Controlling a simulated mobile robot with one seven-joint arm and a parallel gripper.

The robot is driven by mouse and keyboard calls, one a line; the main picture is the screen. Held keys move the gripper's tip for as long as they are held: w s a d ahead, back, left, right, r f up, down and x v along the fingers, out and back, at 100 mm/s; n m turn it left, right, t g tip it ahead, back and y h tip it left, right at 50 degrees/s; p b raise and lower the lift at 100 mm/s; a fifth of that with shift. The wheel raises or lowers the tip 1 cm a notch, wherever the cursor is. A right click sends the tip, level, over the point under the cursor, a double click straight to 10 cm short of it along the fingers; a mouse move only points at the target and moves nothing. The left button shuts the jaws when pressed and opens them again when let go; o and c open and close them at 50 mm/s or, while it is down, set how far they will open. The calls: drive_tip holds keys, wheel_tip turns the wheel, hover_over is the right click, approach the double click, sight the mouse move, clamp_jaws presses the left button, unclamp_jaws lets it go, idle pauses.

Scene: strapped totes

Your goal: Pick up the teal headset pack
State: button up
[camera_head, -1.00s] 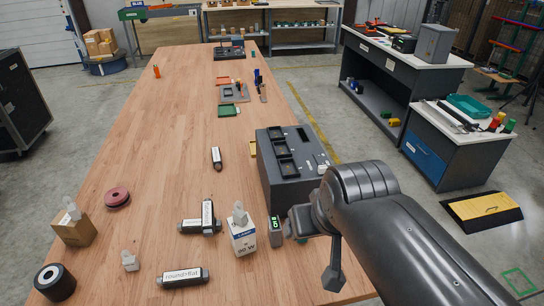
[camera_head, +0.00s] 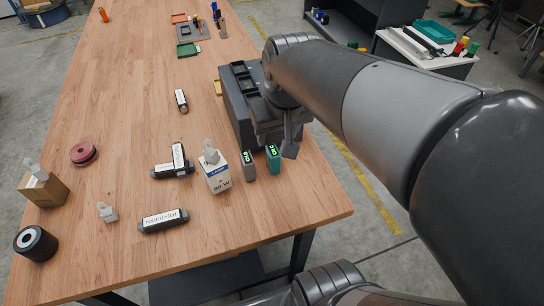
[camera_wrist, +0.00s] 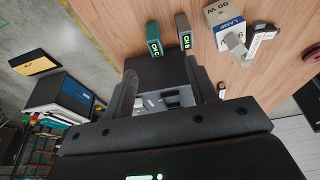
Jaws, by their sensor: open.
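The teal headset pack (camera_head: 273,158) stands upright on the wooden table, close to the near end of a dark grey box, with green lit digits on its top. It also shows in the wrist view (camera_wrist: 153,38), just beyond my fingertips. A similar grey pack (camera_head: 249,166) stands close to its left in the head view; in the wrist view it is at the right (camera_wrist: 183,31). My gripper (camera_wrist: 162,72) is open, with nothing held between its fingers. In the head view my gripper (camera_head: 272,128) is by the box's near end, partly hidden by my arm.
The dark grey box (camera_head: 238,110) with top slots stands behind the packs. A white lamp carton (camera_head: 216,176) is left of the grey pack. Black labelled pieces (camera_head: 164,220) lie farther left.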

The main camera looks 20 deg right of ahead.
sight(273, 150)
drive_tip(key=w+f+g, duration=0.1)
drive_tip(key=w+f, duration=0.1)
drive_tip(key=w, duration=0.1)
drive_tip(key=w+d+f+g, duration=0.1)
drive_tip(key=w+f, duration=0.2)
drive_tip(key=w, duration=0.1)
drive_tip(key=w+d+f+g, duration=0.1)
drive_tip(key=w+f, duration=0.1)
drive_tip(key=w, duration=0.1)
drive_tip(key=shift+w+d+f, duration=0.15)
drive_tip(key=shift+d+f, duration=0.05)
drive_tip(key=shift+d, duration=0.05)
wheel_tip(273, 150, down, 5)
drive_tip(key=shift+f, duration=0.15)
drive_tip(key=shift+s+f, duration=0.15)
drive_tip(key=shift+f, duration=1.2)
drive_tip(key=shift+s+f, duration=0.1)
drive_tip(key=shift+f, duration=1.25)
drive_tip(key=shift+c, duration=0.3)
clamp_jaws()
drive_tip(key=shift+r, duration=0.15)
